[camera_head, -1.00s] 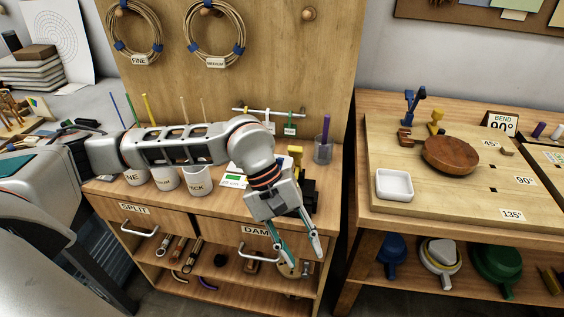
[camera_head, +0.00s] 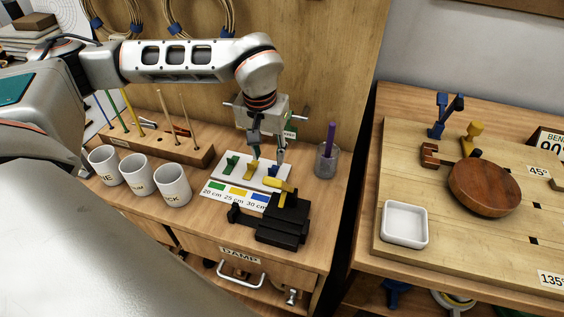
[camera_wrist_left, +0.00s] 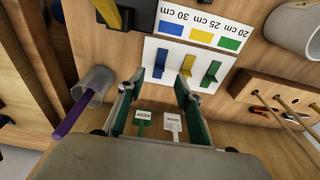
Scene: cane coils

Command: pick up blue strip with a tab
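The blue strip with a tab (camera_wrist_left: 160,61) stands on a white board (camera_wrist_left: 172,76) in the left wrist view, beside a yellow strip (camera_wrist_left: 188,64) and a green strip (camera_wrist_left: 211,72). In the head view the blue strip is mostly hidden near my gripper's right finger. My left gripper (camera_head: 267,157) is open above the board, fingers pointing down. In the left wrist view its fingertips (camera_wrist_left: 158,82) lie either side of the blue strip's line, with the yellow strip near the right fingertip. No contact is visible. My right gripper is not in view.
A card marked 20, 25 and 30 cm (camera_head: 222,197) lies in front of the board. A black tool with a yellow handle (camera_head: 281,222) stands close by. A cup with a purple stick (camera_head: 326,160) is to the right, and a rack (camera_head: 189,153) and white mugs (camera_head: 172,186) are to the left.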

